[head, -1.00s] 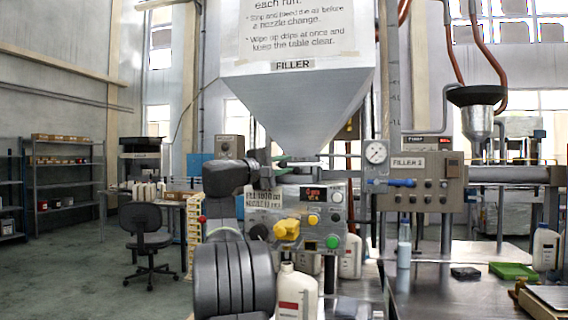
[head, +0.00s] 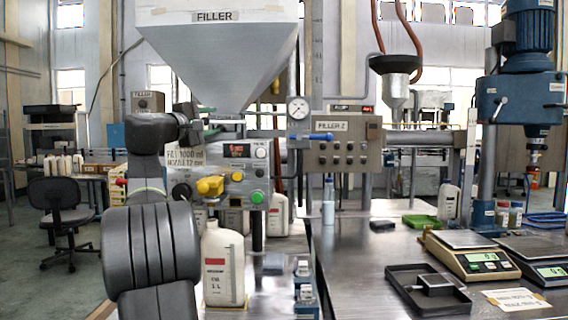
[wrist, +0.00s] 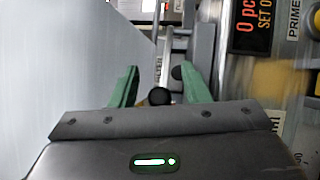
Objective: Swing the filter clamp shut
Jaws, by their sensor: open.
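My gripper (wrist: 158,78) is open in the wrist view, its two green fingers apart. A dark round knob (wrist: 160,96) shows between and below the fingertips; it may be the handle of the filter clamp, but I cannot tell, nor whether it is touched. A grey metal bar stands beyond it. In the head view my gripper (head: 208,131) is small and partly hidden by my wrist, just below the outlet of the filler hopper (head: 215,60). The clamp is not clear there, and its position cannot be read.
The filler control panel (head: 235,165), with a yellow knob (head: 210,186), is close on the right of my gripper. A white oil bottle (head: 223,265) stands below. A gauge (head: 298,108) and a blue-handled valve (head: 322,138) are farther right. The steel table holds scales (head: 470,256) and a black tray (head: 400,277).

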